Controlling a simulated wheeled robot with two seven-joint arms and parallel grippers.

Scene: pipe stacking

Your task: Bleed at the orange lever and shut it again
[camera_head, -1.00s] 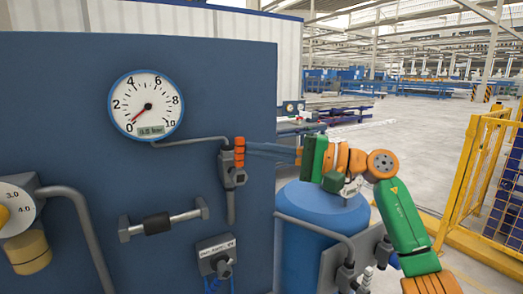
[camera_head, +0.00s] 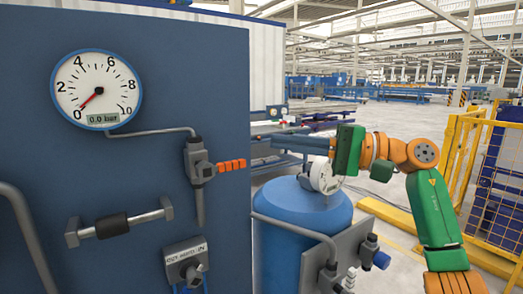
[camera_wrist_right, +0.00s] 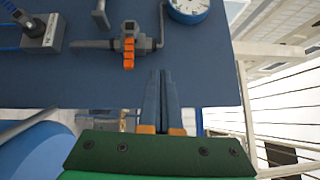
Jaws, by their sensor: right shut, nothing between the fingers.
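The orange lever (camera_head: 231,165) sticks out level to the right from a grey valve (camera_head: 200,168) near the right edge of the dark blue panel. In the right wrist view the lever (camera_wrist_right: 128,53) points down the picture. My right gripper (camera_head: 276,143) is to the right of the lever and apart from it, with its narrow blue fingers together and empty. In the right wrist view its fingertips (camera_wrist_right: 162,73) show beside the lever, not touching it. The round gauge (camera_head: 97,91) has its needle near 0 and its display reads 0.0 bar. My left gripper is not in view.
Below the valve is a labelled grey block (camera_head: 186,264); a dark-gripped bar handle (camera_head: 120,224) is left of it. A blue tank (camera_head: 300,225) with a white gauge (camera_head: 324,178) stands under my right gripper. A yellow fence (camera_head: 462,150) stands at the right.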

